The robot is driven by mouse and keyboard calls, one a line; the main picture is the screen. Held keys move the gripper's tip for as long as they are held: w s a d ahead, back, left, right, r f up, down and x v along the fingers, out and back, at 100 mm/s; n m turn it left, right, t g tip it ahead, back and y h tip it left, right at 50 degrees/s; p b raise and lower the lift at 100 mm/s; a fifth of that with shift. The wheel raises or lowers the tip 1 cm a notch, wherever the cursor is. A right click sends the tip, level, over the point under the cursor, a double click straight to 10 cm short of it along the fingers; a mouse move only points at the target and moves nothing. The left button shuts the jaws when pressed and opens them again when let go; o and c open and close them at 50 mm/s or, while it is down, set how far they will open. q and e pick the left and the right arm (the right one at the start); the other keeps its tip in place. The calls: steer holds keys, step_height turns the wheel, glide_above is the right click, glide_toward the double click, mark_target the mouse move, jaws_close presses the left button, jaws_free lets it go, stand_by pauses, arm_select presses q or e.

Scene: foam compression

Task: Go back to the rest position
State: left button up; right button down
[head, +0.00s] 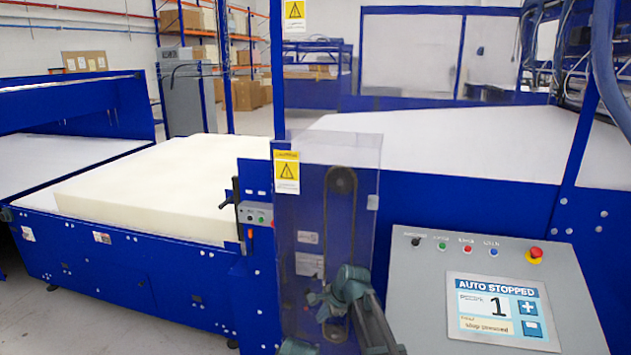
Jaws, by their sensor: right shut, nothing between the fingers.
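My right gripper (340,301) is low in the middle of the head view, in front of the clear guard panel and left of the control console. It is shut with nothing in it. It appears apart from the console; its exact distance from the guard is hard to tell. A teal arm part of mine shows at the bottom edge. My left gripper is not in view. A thick cream foam block (165,182) lies on the blue machine's bed (32,197) at the left.
The grey control console (432,290) stands at right, with a red stop button (535,254) and a screen (497,308) reading "AUTO STOPPED" and "1". A clear guard (300,215) covers a chain drive. Shelving with boxes stands behind. Grey floor (75,325) is free at lower left.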

steer(key=s+d+f+n+g+h, duration=0.1)
steer(key=s+d+n+g+h, duration=0.1)
steer(key=s+d+n, duration=0.85)
steer(key=s+d+f+n+g+h, duration=0.15)
steer(key=s+d+n, duration=0.3)
steer(key=s, duration=1.05)
steer(key=s+a+f+n+h+b, duration=0.1)
steer(key=s+a+f+b, duration=0.1)
steer(key=a, duration=0.3)
steer(key=s+a+f+n+b, duration=0.2)
steer(key=s+a+f+b, duration=0.1)
steer(key=a, duration=0.2)
steer(key=shift+f+h, duration=0.2)
steer(key=shift+h, duration=0.15)
steer(key=shift+a+g, duration=0.1)
steer(key=shift+g, duration=0.15)
